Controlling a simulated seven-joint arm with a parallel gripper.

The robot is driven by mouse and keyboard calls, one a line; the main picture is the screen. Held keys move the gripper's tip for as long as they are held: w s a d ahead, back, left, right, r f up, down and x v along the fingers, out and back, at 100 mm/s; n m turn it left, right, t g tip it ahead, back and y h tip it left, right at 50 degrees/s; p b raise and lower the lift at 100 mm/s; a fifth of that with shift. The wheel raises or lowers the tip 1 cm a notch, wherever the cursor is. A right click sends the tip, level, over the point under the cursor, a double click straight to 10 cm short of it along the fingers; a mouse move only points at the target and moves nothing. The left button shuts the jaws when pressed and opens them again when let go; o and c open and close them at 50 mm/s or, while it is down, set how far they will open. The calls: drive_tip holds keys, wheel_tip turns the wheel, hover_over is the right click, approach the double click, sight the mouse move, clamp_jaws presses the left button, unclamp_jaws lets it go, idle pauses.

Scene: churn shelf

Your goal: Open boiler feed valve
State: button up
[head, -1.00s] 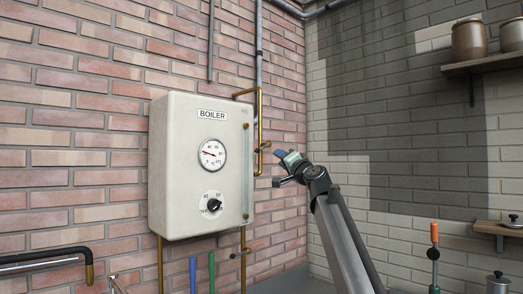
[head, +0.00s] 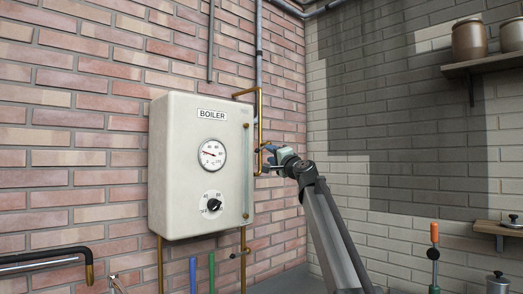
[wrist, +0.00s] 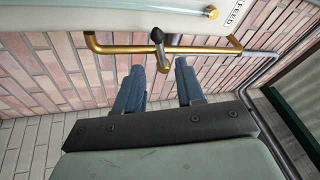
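The boiler (head: 178,130) is a white box on the brick wall with a dial and a black knob. The feed valve sits on the brass pipe at its right side. In the wrist view, its dark-tipped lever (wrist: 157,37) stands across the brass pipe (wrist: 115,47), near a FEED label (wrist: 235,13). My gripper (head: 268,160) is close to this pipe in the head view and partly hides the valve. In the wrist view, my gripper (wrist: 160,66) has its two blue fingers apart, with the valve showing in the gap between their tips. Nothing is visibly gripped.
Another small valve (head: 240,254) is on the lower brass pipe under the boiler. Blue and green handles (head: 202,273) stand below. An orange-handled lever (head: 434,240) and shelves (head: 470,65) are at the right. A grey pipe (head: 259,50) runs up the wall.

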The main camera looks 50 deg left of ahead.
sight(262, 148)
drive_tip(key=x, duration=0.8)
drive_tip(key=shift+a+r, duration=0.15)
drive_tip(key=shift+a, duration=0.15)
clamp_jaws()
